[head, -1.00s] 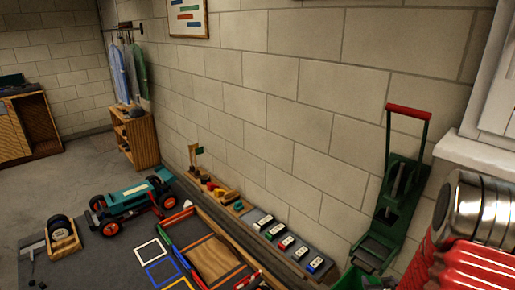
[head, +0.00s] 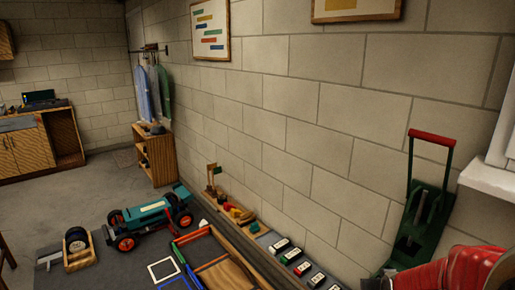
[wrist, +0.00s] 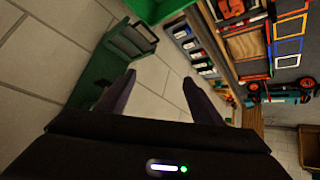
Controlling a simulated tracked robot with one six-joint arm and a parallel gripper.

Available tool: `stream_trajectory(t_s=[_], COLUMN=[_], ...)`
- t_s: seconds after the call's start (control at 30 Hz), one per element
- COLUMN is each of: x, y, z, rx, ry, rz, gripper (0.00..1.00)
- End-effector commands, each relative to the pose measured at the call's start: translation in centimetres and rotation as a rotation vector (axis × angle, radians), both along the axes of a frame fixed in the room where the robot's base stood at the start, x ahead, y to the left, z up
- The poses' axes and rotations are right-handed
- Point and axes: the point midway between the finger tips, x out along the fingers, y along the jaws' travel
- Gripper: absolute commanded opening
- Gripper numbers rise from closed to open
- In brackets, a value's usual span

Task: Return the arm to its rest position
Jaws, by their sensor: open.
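My gripper (wrist: 160,95) shows in the wrist view with its two dark fingers apart and nothing between them. Behind the gap is only the block wall. In the head view a red part of my arm (head: 450,272) fills the lower right corner; the gripper itself is out of that view. The green press (head: 425,215) with a red handle stands against the wall beside the arm, and it also shows at the upper left of the wrist view (wrist: 125,45). I cannot tell the gap between arm and press.
A teal racecar (head: 150,216) with orange wheels stands on the grey mat. A wooden crate (head: 79,250) with wheels is at its left. Several small boxes (head: 291,256) line the wall. A window sill (head: 490,178) juts out at right. The floor at left is open.

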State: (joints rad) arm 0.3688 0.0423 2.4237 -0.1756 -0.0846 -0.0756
Motion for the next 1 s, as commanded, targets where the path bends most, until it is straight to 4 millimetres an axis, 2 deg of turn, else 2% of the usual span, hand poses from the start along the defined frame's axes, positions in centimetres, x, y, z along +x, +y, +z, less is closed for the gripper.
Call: stream_trajectory(t_s=[0.1,0.47,1.0], x=[-0.8,-4.3,-12.1], y=[1.7,6.5,13.5], z=[1.9,6.4,11.6], rx=[0.009,0.045,0.119], ry=[0.013,0.069,0.156], rz=[0.008,0.030,0.087], gripper=[0.61,0.61,0.61])
